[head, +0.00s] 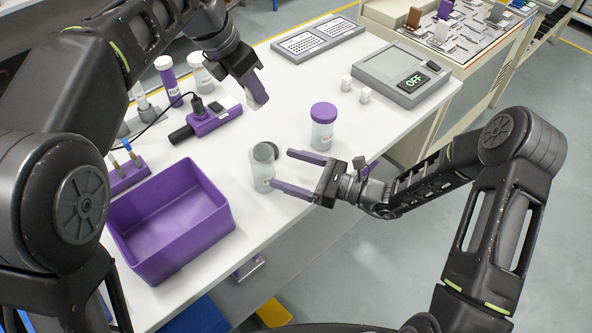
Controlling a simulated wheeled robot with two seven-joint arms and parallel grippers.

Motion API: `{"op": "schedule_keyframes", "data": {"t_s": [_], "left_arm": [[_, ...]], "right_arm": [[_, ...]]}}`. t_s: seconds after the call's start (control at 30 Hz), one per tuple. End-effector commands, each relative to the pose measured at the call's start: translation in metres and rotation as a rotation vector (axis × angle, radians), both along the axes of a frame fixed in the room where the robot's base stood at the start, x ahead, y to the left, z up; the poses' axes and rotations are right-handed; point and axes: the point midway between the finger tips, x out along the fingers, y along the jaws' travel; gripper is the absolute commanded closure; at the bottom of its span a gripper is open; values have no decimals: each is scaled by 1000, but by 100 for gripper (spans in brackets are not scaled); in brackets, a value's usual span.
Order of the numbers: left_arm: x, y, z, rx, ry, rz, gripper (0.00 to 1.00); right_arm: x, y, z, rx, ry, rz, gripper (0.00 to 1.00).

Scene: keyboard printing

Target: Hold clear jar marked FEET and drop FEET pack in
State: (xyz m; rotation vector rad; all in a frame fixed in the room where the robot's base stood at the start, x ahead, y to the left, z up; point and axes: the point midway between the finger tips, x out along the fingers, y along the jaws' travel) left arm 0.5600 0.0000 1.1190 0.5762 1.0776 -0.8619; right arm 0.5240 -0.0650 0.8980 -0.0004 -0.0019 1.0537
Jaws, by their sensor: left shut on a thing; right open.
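A clear jar (261,178) stands upright and open-topped near the bench's front edge, with label marks too small to read. My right gripper (280,168) is open, its two purple fingers pointing left. Their tips are at the jar's right side, and I cannot tell whether they touch it. My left gripper (258,100) is above the bench, behind the jar, pointing down. It is shut on a small pack that the fingers mostly hide; its marking cannot be read.
A purple-lidded jar (322,127) stands behind my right gripper. A purple bin (218,222) is to the left at the front edge. A purple device (213,119) with a cable, a scale reading OFF (400,75), small white cubes (347,84) and keyboard trays (318,40) lie farther back.

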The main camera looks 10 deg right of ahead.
Motion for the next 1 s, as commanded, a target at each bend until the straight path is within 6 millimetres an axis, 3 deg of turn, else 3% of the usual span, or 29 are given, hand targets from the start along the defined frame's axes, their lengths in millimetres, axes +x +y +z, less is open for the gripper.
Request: {"op": "schedule_keyframes", "data": {"t_s": [0.5, 0.7, 1.0], "left_arm": [[0, 0, 0, 0, 0, 0, 100], [0, 0, 0, 0, 0, 0, 100], [0, 0, 0, 0, 0, 0, 100]], "right_arm": [[42, 77, -1, 0, 1, 3, 19], [50, 90, 0, 0, 1, 1, 19], [51, 91, 0, 0, 1, 0, 20]]}}
